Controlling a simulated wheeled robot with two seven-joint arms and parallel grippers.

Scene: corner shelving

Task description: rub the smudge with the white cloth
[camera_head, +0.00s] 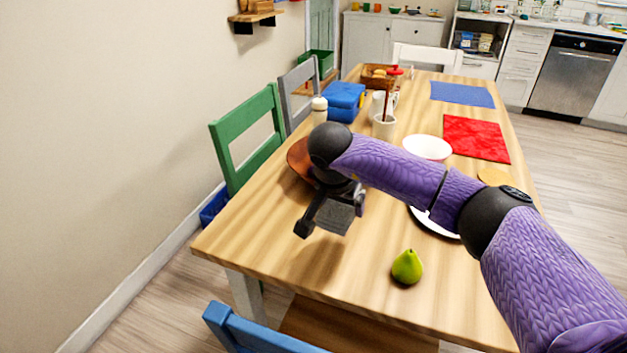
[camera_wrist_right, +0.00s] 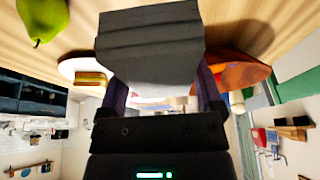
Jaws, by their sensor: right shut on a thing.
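My right gripper (camera_head: 333,216) is shut on a grey, layered block that looks like a folded cloth (camera_head: 337,217). It looks grey rather than white, perhaps from shade. The right wrist view shows the cloth (camera_wrist_right: 150,45) between the fingers, in front of the palm. The gripper hangs over the near left part of the wooden table (camera_head: 260,245); I cannot tell if the cloth touches the top. I can make out no smudge; the cloth and arm hide part of the table. My left gripper is not in view.
A green pear (camera_head: 407,267) stands right of the gripper. A brown-orange dish (camera_head: 298,160) lies behind it. A white plate (camera_head: 432,224) is partly under my arm. Farther back are a white bowl (camera_head: 427,148), a cup (camera_head: 384,127) and a red cloth (camera_head: 477,138). Chairs line the left side.

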